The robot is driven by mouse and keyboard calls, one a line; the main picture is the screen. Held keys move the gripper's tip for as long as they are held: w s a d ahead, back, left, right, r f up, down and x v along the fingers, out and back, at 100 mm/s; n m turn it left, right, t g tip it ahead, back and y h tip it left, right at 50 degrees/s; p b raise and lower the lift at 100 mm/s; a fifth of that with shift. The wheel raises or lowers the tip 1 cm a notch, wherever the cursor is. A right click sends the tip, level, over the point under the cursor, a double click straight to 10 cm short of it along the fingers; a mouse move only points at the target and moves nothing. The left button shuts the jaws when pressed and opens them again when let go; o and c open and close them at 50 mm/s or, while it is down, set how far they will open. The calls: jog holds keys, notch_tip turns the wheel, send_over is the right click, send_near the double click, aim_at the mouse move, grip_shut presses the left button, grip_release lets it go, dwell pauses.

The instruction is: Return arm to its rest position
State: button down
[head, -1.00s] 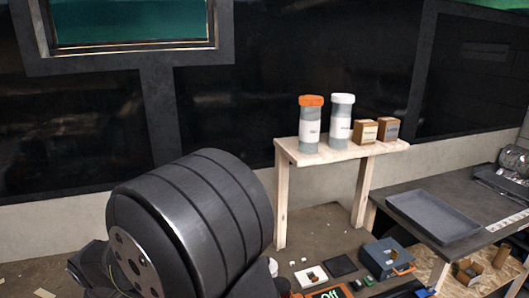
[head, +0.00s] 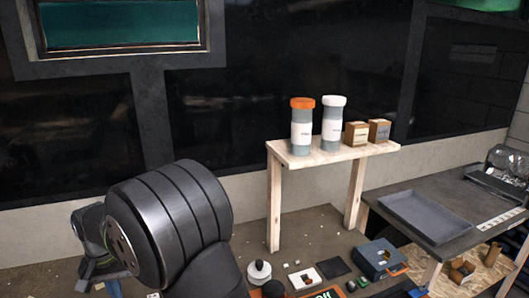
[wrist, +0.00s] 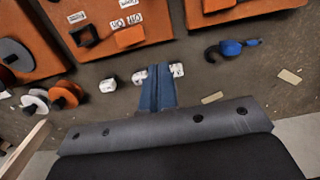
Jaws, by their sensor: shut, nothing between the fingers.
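My gripper (wrist: 159,70) shows at the middle of the wrist view as two blue fingers pressed together with nothing between them. It is over the brown floor, with small white pieces (wrist: 177,70) beside the fingertips; I cannot tell whether they touch. In the head view a large dark rounded part of my arm fills the lower left. My gripper does not show clearly in that view.
A wooden shelf (head: 330,155) holds an orange-capped jar (head: 302,127), a white-capped jar (head: 332,125) and two small boxes. A grey tray (head: 425,214) lies on the right-hand bench. Orange panels (wrist: 120,40) and a blue hooked item (wrist: 232,48) show in the wrist view.

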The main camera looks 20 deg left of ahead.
jog(key=r, duration=0.4)
jog(key=shift+s+d, duration=0.3)
jog(key=shift+s, duration=0.05)
